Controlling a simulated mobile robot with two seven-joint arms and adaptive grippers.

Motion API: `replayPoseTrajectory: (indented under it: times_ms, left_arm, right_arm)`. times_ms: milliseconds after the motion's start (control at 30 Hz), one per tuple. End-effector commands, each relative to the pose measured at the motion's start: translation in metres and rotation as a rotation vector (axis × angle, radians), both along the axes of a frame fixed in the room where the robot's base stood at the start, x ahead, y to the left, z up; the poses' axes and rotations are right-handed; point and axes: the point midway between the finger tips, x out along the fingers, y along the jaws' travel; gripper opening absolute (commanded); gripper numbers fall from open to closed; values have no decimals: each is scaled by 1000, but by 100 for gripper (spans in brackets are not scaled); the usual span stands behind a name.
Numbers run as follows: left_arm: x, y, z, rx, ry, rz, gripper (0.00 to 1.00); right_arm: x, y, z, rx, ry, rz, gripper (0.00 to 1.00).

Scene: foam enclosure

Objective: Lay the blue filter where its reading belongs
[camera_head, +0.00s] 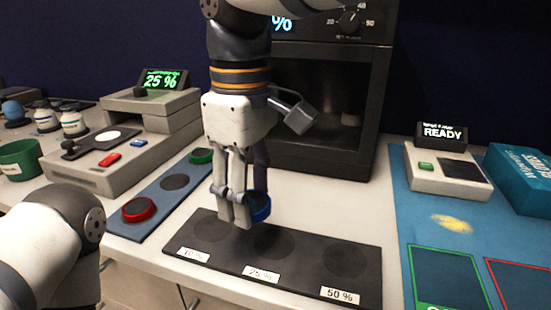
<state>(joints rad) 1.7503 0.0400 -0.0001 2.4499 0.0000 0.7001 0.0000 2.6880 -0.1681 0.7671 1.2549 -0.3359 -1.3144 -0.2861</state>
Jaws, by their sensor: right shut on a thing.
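The blue filter (261,208) is held on edge in my right gripper (238,216), whose arm reaches down from the top. The gripper's fingers hide part of it. It is over the back of the dark tray (300,283), near the 10 % and 25 % recesses; its exact height above the tray is hard to tell. The tray has three round recesses labelled 10 %, 25 % (262,274) and 50 % (340,295); all look empty. The meter display (162,80) reads 25 %. My left arm shows at lower left, its gripper out of view.
A blue strip (157,197) left of the tray holds a red filter (138,209) and a green filter (201,156), with an empty spot between. The meter (115,150) stands behind it. A dark oven-like unit (320,110) stands behind the tray. A blue mat (430,235) lies right.

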Motion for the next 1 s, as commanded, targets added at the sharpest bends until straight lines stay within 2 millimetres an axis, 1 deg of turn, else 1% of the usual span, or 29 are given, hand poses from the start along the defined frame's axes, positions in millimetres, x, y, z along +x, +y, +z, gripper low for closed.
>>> replayPoseTrajectory:
  times_ms: [33,100,233,300,400,433,500,700,833,867,900,933,1000]
  left_arm:
    - [0,0,0,0,0,0,41]
    - [0,0,0,0,0,0,41]
    - [0,0,0,0,0,0,41]
    - [0,0,0,0,0,0,41]
    - [0,0,0,0,0,0,41]
    - [0,0,0,0,0,0,41]
    - [0,0,0,0,0,0,41]
    - [0,0,0,0,0,0,41]
    - [1,0,1,0,-3,0,41]
    - [0,0,1,0,-2,0,41]
    - [0,0,1,0,-2,0,41]
    - [0,0,1,0,-2,0,41]
    - [0,0,1,0,-2,0,41]
  right_arm:
    - [3,-8,-12,-2,8,1,13]
    - [7,-17,-25,-1,7,1,13]
    - [13,-27,-39,0,6,0,13]
    - [16,-35,-51,0,9,0,13]
    - [16,-33,-70,-2,7,2,13]
    - [16,-33,-73,-1,5,1,13]
    - [16,-33,-77,0,4,1,13]
    - [16,-32,-77,0,4,1,13]
    - [16,-32,-81,-1,3,1,13]
    - [16,-32,-80,0,4,1,52]
    - [16,-32,-80,0,4,1,61]
    - [16,-32,-80,0,4,1,65]
    - [16,-32,-80,0,4,1,65]
